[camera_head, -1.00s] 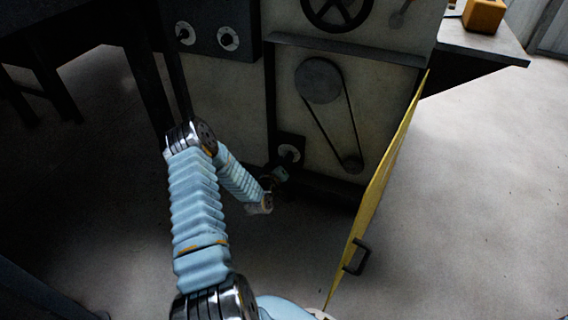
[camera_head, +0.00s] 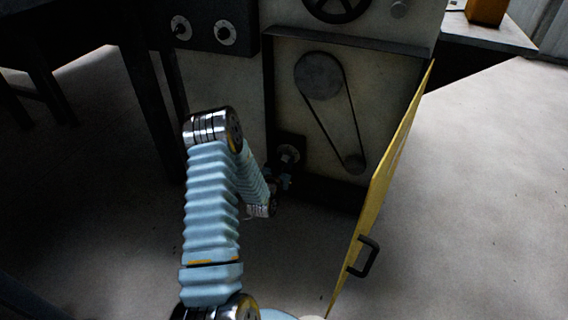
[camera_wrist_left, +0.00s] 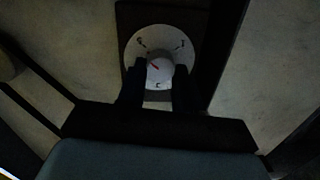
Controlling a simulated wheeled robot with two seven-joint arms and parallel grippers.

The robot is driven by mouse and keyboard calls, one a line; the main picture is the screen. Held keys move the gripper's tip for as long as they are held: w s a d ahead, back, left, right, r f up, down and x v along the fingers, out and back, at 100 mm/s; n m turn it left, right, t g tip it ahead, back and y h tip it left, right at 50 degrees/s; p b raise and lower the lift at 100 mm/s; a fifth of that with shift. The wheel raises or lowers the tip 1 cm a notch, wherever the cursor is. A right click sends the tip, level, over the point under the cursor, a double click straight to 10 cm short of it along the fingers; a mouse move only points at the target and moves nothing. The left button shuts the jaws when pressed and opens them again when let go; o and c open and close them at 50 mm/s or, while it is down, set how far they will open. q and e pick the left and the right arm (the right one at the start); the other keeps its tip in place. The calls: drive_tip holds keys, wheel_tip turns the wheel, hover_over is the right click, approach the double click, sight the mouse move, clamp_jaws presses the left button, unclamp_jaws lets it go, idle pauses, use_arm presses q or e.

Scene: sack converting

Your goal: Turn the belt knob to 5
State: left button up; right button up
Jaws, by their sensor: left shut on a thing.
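The belt knob (camera_head: 289,153) is low on the machine, below and left of the belt and pulleys, on a dark plate. In the left wrist view its white dial (camera_wrist_left: 134,50) has dark marks, too small to read, and the grey knob (camera_wrist_left: 159,67) has a red pointer aimed up and left. My left gripper (camera_head: 285,172) reaches the knob from below. In the left wrist view its dark fingers (camera_wrist_left: 158,85) stand on both sides of the knob, shut on it. The fingers cover parts of the dial's lower sides. My right gripper is not in view.
A yellow door (camera_head: 384,185) with a black handle (camera_head: 364,257) stands open right of the knob. The belt (camera_head: 333,110) runs bare above it. A dark panel (camera_head: 205,27) with two more dials is at upper left. Floor is clear at right.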

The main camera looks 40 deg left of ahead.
use_arm(q)
drive_tip(key=shift+f+m, duration=0.1)
drive_tip(key=shift+m, duration=0.4)
drive_tip(key=o, duration=1)
drive_tip(key=shift+o, duration=0.2)
drive_tip(key=p+v, duration=0.1)
drive_tip(key=v, duration=1.2)
drive_tip(key=shift+s+d, duration=0.25)
drive_tip(key=shift+s, duration=0.1)
